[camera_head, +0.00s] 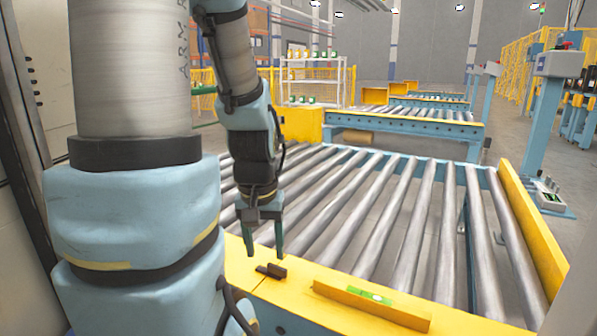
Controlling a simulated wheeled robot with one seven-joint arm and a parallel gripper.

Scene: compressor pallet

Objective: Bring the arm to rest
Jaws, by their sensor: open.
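My gripper (265,246) hangs at the end of my arm, pointing down, over the near yellow edge of the roller conveyor. Its two fingers are apart and nothing shows between them. A small dark brown object (272,271) lies on the yellow edge just below the fingertips. I cannot tell whether the fingers touch it. My arm fills the left of the view and hides part of the conveyor.
The roller conveyor (405,235) spreads to the right, its rollers bare. A yellow bar with a green level (370,298) lies on its near edge. A control post (556,65) stands at the right. A white shelf (312,80) and further conveyors (400,128) are behind.

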